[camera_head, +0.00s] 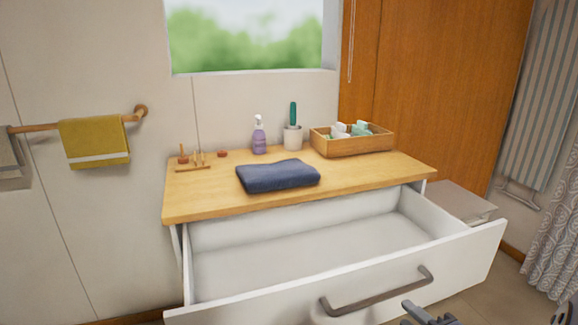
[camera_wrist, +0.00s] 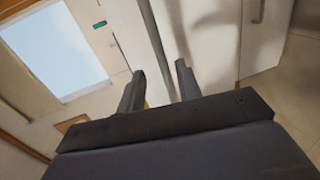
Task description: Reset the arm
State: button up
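My gripper (camera_head: 430,316) shows only in part at the bottom edge of the head view, in front of the open drawer (camera_head: 330,245) and just below and right of its dark bar handle (camera_head: 378,295). In the wrist view my gripper (camera_wrist: 160,88) has its two dark fingers apart with nothing between them. The drawer is pulled far out and looks empty. The gripper appears apart from the handle. The rest of my arm is out of the head view.
The wooden cart top (camera_head: 215,200) holds a folded navy towel (camera_head: 278,176), a purple pump bottle (camera_head: 259,138), a white cup (camera_head: 292,138) and a wooden tray (camera_head: 352,142). A yellow towel (camera_head: 95,143) hangs left. The drawer front (camera_head: 470,262) juts toward me.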

aim_at(388, 298)
jog(key=shift+b+x, duration=0.8)
jog(key=shift+x, duration=3.5)
jog(key=shift+s+a+r, duration=0.1)
jog(key=shift+s, duration=0.05)
